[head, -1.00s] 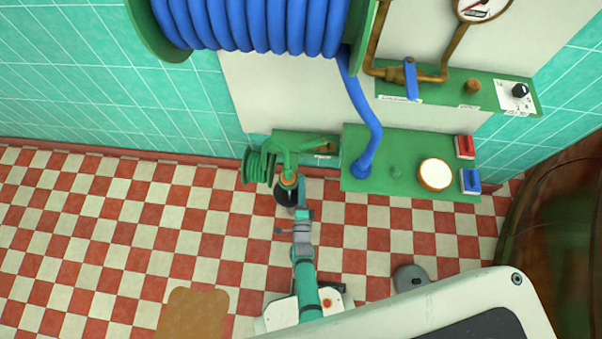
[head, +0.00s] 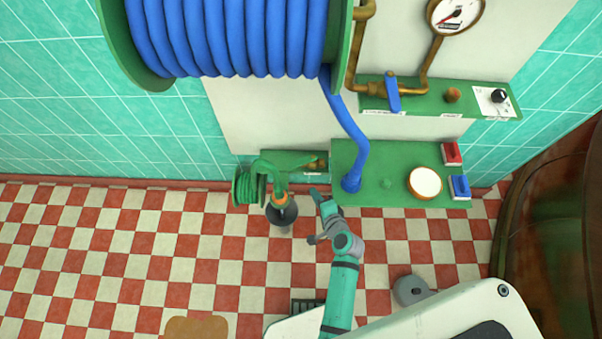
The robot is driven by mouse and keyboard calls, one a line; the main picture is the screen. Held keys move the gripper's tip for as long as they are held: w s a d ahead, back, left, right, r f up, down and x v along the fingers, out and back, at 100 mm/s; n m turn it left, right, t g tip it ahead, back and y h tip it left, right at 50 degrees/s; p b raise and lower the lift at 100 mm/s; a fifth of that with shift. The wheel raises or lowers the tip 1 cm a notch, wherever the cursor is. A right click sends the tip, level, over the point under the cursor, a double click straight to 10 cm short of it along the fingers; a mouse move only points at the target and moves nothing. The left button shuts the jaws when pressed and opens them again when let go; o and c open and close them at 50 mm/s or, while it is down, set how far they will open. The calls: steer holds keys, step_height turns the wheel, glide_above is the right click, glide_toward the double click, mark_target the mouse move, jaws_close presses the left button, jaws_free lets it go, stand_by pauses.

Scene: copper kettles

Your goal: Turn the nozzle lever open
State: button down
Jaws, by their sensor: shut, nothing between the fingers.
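The nozzle (head: 282,213) is dark with an orange collar. It is at the end of a green hose (head: 280,172) in front of the wall, left of my arm. Its lever is too small to make out, so I cannot tell its position. My gripper (head: 317,196) is shut and empty. It is to the right of the nozzle, apart from it, pointing up-left in the picture.
A blue-handled valve (head: 393,93) and a gauge (head: 456,14) are on the wall pipes above right. A green bench (head: 400,160) with a blue hose (head: 350,130) is beyond my gripper. A grey object (head: 410,290) stands on the floor at right. The checkered floor at left is largely clear.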

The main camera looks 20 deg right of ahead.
glide_toward(292, 163)
step_height(292, 163, down, 4)
steer(key=w+d, duration=0.2)
steer(key=shift+w+a+r, duration=0.15)
steer(key=shift+w, duration=0.45)
steer(key=shift+a, duration=0.1)
steer(key=w, duration=0.1)
steer(key=w+a, duration=0.1)
steer(key=w, duration=0.1)
steer(key=shift+w+a, duration=0.3)
steer(key=shift+w, duration=0.1)
steer(key=shift+s, duration=0.1)
